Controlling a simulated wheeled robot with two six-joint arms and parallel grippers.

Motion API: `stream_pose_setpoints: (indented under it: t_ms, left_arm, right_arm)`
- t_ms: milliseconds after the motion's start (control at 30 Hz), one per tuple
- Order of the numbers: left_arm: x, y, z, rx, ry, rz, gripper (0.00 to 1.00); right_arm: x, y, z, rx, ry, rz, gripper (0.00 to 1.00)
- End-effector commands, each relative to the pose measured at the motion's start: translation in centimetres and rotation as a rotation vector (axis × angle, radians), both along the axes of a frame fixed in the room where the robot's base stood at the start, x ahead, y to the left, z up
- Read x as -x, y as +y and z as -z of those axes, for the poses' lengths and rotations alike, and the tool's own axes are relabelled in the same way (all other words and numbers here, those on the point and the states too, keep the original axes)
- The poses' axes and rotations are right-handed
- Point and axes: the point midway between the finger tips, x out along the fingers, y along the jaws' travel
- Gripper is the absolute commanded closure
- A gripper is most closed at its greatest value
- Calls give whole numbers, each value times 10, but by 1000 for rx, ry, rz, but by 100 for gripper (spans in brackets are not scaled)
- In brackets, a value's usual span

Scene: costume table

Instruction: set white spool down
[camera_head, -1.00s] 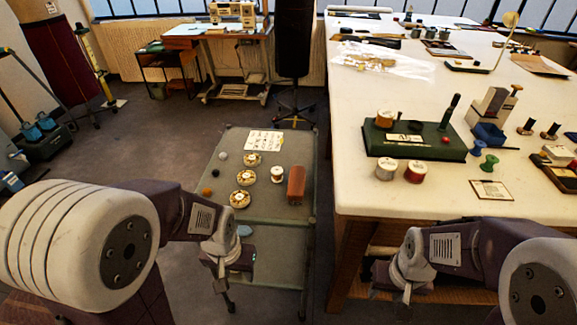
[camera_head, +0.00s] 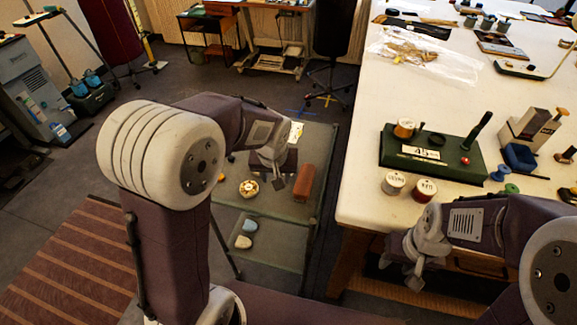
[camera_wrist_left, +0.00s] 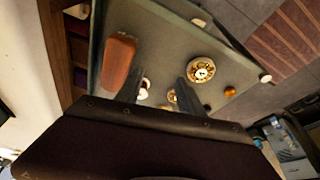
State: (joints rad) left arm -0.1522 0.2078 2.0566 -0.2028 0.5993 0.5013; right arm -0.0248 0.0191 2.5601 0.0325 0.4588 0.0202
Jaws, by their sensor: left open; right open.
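My left gripper (camera_head: 277,178) is over the grey cart (camera_head: 290,232), pointing down. In the left wrist view its two dark fingers (camera_wrist_left: 160,80) are apart. A small white object (camera_wrist_left: 143,88), probably the white spool, shows beside the left-hand finger, partly hidden; whether it touches the finger I cannot tell. In the head view my left gripper hides that spot. Another white-topped spool (camera_head: 394,182) stands upright at the table's near edge beside a red spool (camera_head: 424,189). My right gripper (camera_head: 415,278) is open and empty in front of the table.
On the cart, a reddish-brown block (camera_head: 304,182) lies right of my left gripper and a round patterned tin (camera_head: 248,188) lies left. The white table (camera_head: 365,205) holds a green stand (camera_head: 440,158).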

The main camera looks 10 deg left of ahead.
Motion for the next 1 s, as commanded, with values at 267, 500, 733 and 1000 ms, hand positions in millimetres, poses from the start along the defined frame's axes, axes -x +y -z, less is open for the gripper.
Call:
stream_pose_setpoints:
  t_ms: [267,500,733,1000]
  left_arm:
    - [-59,-24,-31,-15,-80,-144,55]
    - [-65,-22,-22,-14,-81,-154,55]
    - [-75,-19,4,-14,-83,-153,55]
    - [-92,-13,40,-15,-80,-153,55]
  right_arm:
    - [0,0,0,0,0,0,58]
    - [0,0,2,0,0,0,58]
    - [0,0,4,0,0,0,58]
    - [0,0,7,0,0,0,58]
